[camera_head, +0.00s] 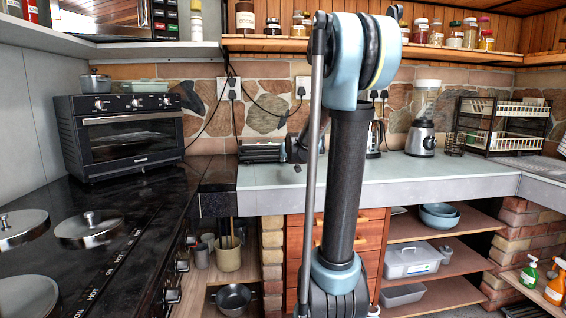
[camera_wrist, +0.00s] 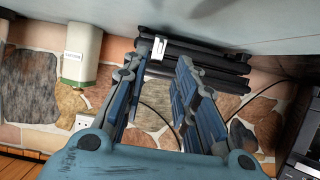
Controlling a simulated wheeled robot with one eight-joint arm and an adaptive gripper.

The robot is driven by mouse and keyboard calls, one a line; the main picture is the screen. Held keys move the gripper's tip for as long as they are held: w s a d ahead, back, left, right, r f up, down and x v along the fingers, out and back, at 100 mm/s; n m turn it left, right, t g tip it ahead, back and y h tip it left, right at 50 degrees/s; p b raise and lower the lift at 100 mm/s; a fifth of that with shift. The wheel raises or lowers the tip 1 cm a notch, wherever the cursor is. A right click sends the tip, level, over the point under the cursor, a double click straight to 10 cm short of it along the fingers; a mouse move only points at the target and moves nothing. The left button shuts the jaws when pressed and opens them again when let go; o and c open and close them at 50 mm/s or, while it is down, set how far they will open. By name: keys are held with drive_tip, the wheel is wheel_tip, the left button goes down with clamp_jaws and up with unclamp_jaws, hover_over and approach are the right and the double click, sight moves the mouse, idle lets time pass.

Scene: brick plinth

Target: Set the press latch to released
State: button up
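The press is a low, dark, ridged appliance (camera_head: 262,152) on the counter against the stone wall in the head view. In the wrist view, which looks upside down, the dark press (camera_wrist: 205,66) lies beyond my fingertips. A small pale latch (camera_wrist: 158,48) stands out on its near side. My gripper (camera_wrist: 162,62) is open and empty. Its two fingers are apart, and the latch shows in line with the gap between their tips; I cannot tell if they touch it. In the head view my gripper (camera_head: 297,150) is beside the press's right end, partly hidden by my arm.
A toaster oven (camera_head: 128,132) stands on the left, beside the dark hob (camera_head: 85,235). A blender (camera_head: 423,125) and a wire rack (camera_head: 500,128) are on the right. A white canister (camera_wrist: 82,55) is beside my gripper in the wrist view. Cables hang on the wall. Grey counter (camera_head: 450,178) is clear in front.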

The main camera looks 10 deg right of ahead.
drive_tip(key=shift+x, duration=5.1)
drive_tip(key=shift+c, duration=0.3)
clamp_jaws()
